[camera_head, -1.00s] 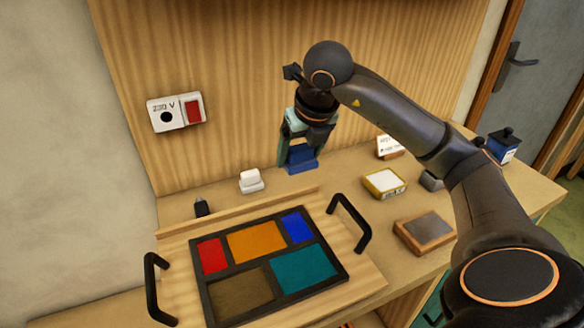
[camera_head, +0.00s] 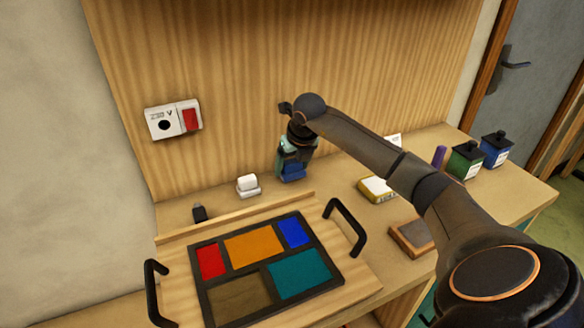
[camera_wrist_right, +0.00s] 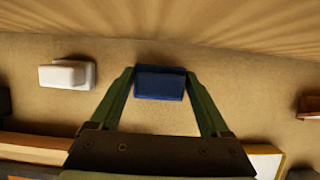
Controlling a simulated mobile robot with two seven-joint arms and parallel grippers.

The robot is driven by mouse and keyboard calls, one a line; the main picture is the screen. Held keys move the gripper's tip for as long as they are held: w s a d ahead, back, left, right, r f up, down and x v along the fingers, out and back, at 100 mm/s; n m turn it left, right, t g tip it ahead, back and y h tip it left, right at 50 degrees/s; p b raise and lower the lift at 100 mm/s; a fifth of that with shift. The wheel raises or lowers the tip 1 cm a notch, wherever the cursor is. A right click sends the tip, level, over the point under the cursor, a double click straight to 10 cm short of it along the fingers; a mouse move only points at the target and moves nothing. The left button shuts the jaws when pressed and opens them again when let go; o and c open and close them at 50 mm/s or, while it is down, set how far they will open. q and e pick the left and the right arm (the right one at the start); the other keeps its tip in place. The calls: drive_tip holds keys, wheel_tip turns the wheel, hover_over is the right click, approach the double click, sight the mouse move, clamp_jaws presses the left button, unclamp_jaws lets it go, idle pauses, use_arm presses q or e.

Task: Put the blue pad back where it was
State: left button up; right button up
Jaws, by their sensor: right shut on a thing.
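The blue pad (camera_head: 292,172) is a small dark blue block at the back of the bench, near the wooden back wall. My right gripper (camera_head: 293,158) is shut on it from above. In the right wrist view the pad (camera_wrist_right: 160,83) sits between the tips of the two green fingers (camera_wrist_right: 160,78). The pad is at or just above the bench top; I cannot tell whether it touches. My left gripper is not in view.
A white block (camera_head: 248,185) stands left of the pad. The leaded panel (camera_head: 268,265) lies on a handled board in front. A yellow-edged box (camera_head: 376,189), a wood-framed block (camera_head: 411,238), and green (camera_head: 465,160) and blue (camera_head: 495,149) bottles stand to the right.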

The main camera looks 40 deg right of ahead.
drive_tip(key=shift+f, duration=0.55)
drive_tip(key=shift+f, duration=0.2)
drive_tip(key=o, duration=1.2)
drive_tip(key=shift+c, duration=0.2)
drive_tip(key=shift+r, duration=0.5)
drive_tip(key=v, duration=1.1)
drive_tip(key=shift+r, duration=0.2)
drive_tip(key=shift+s, duration=0.15)
